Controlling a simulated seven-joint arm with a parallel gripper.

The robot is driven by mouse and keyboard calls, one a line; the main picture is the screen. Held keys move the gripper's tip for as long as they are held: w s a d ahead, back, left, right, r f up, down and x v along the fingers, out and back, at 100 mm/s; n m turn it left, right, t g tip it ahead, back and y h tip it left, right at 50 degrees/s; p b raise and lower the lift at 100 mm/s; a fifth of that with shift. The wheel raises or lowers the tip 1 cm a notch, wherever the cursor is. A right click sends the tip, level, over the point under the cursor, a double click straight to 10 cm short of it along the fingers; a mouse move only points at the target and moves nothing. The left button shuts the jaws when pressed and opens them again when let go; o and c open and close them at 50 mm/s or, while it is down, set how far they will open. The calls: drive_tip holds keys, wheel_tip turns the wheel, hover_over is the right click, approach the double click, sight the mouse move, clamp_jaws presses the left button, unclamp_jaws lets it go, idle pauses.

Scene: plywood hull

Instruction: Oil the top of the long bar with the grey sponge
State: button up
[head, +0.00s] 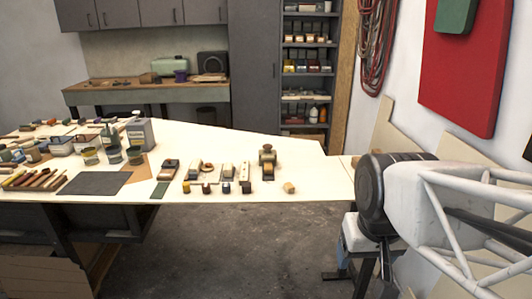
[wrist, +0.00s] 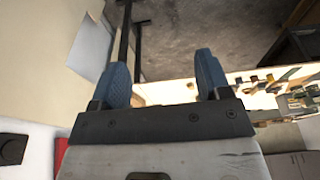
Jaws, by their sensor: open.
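My gripper (wrist: 161,62) shows in the wrist view with its two blue fingers spread apart. Nothing is between them; grey floor and a pale surface show in the gap. In the head view my arm fills the right side, and I cannot make out the fingers there. Several small blocks and tools stand in a row near the front edge of the pale table (head: 320,182), including a small tan block (head: 289,188) at the row's right end. I cannot tell which thing is the grey sponge. No long bar can be clearly made out in either view.
A dark grey flat sheet (head: 95,183), several bottles and cans, and a grey canister (head: 139,134) crowd the table's left part. The table's right part is mostly clear. A workbench (head: 150,92) and shelves stand behind. A red panel (head: 462,75) is on the right wall.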

drive_tip(key=w+a+r, duration=0.1)
drive_tip(key=w+r, duration=0.2)
drive_tip(key=w, duration=0.6)
drive_tip(key=w+a+r, duration=0.1)
drive_tip(key=w+r, duration=0.1)
drive_tip(key=w, duration=0.8)
drive_tip(key=g, duration=0.3)
hover_over(268, 167)
drive_tip(key=f, duration=1.8)
drive_tip(key=shift+s+d+f, duration=0.2)
drive_tip(key=shift+s+f, duration=0.05)
drive_tip(key=shift+f, duration=0.05)
drive_tip(key=shift+w+a+f, duration=0.15)
drive_tip(key=shift+w+f, duration=0.2)
drive_tip(key=shift+f, duration=0.1)
drive_tip(key=shift+f, duration=3.8)
